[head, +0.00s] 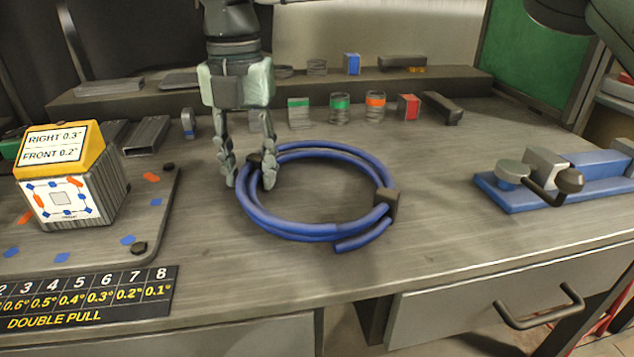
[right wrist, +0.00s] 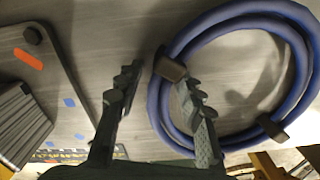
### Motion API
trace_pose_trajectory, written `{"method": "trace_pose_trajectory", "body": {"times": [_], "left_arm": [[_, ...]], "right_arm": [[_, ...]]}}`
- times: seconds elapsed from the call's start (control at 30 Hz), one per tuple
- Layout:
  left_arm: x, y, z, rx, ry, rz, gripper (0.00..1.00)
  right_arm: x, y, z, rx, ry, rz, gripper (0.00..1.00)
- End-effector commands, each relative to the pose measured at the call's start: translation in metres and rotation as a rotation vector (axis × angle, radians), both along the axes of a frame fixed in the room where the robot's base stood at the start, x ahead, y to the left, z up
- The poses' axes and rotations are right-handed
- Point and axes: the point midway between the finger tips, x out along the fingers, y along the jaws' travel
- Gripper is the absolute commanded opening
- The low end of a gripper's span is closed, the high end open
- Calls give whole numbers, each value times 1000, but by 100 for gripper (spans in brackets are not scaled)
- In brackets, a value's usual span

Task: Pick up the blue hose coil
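The blue hose coil (head: 290,229) lies flat on the grey workbench, with dark ties at its left and right sides and a loose end at the front right. It also shows in the right wrist view (right wrist: 225,14). My right gripper (head: 249,183) is open and points down at the coil's left side. One finger is outside the ring and the other inside, with the left tie (right wrist: 172,66) close to the inner finger. The coil's left side is partly hidden by the fingers, and I cannot tell if they touch it. My left gripper is not in view.
Left of the coil is a dark plate with a yellow-topped labelled block (head: 62,150). A blue fixture with a clamp (head: 560,180) stands at the right. Small tins and boxes line the back shelf (head: 170,96). A drawer handle (head: 540,312) sticks out below the front edge.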

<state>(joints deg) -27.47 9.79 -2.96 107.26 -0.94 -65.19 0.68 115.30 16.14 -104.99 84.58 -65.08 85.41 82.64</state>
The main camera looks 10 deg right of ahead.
Motion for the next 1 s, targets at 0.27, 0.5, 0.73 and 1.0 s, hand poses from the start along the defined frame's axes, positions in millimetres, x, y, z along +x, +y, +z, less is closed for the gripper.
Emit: {"method": "trace_pose_trajectory", "body": {"times": [0.27,0.5,0.73,1.0], "left_arm": [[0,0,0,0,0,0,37],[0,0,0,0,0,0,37],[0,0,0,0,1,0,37],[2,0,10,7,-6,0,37]], "right_arm": [[0,0,0,0,0,0,0],[0,0,1,0,-1,0,0],[0,0,6,1,-3,0,0],[-6,7,47,1,-3,5,0]]}}
